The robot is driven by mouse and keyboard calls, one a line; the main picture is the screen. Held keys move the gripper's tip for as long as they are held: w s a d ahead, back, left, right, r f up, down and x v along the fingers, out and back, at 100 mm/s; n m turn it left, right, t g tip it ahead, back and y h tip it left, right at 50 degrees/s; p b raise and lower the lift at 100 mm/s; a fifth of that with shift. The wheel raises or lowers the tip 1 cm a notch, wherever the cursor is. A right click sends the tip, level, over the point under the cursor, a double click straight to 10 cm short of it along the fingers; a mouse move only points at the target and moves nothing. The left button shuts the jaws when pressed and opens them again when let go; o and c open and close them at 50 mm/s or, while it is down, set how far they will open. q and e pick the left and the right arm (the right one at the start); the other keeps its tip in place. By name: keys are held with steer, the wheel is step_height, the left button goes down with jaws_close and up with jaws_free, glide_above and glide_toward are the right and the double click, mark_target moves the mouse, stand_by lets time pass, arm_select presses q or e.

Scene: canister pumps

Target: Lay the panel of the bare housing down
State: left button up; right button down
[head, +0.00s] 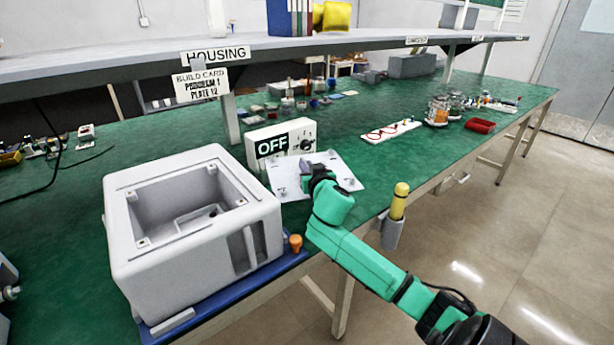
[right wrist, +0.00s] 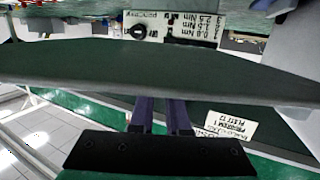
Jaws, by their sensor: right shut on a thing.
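The bare housing (head: 150,270) is a light grey box with an open top, its cavity showing, on a blue base (head: 283,262) at the left front of the bench. The panel (head: 345,172) is a pale flat plate with several small fittings, right of the housing. My right gripper (head: 318,180) is shut on the panel's near part. In the right wrist view the panel (right wrist: 80,75) spans the picture as a broad dark face, with my gripper's fingers (right wrist: 160,115) against it. I cannot tell if the panel touches the bench. My left gripper is not in view.
A white box reading OFF (head: 281,143) stands just behind the panel. An orange peg (head: 296,243) is by the blue base's corner. A yellow-handled tool (head: 399,200) sits in a holder at the bench's front edge. A red tray (head: 480,126) is farther right.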

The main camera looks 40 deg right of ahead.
step_height(320, 180, down, 2)
steer(key=shift+f, duration=0.1)
steer(key=shift+f+b, duration=0.55)
steer(key=c, duration=0.9)
jaws_free()
steer(key=shift+r, duration=0.25)
steer(key=shift+r+p, duration=0.6)
steer(key=shift+p, duration=0.15)
steer(key=b+v, duration=0.1)
steer(key=v, duration=1.1)
steer(key=shift+f, duration=0.25)
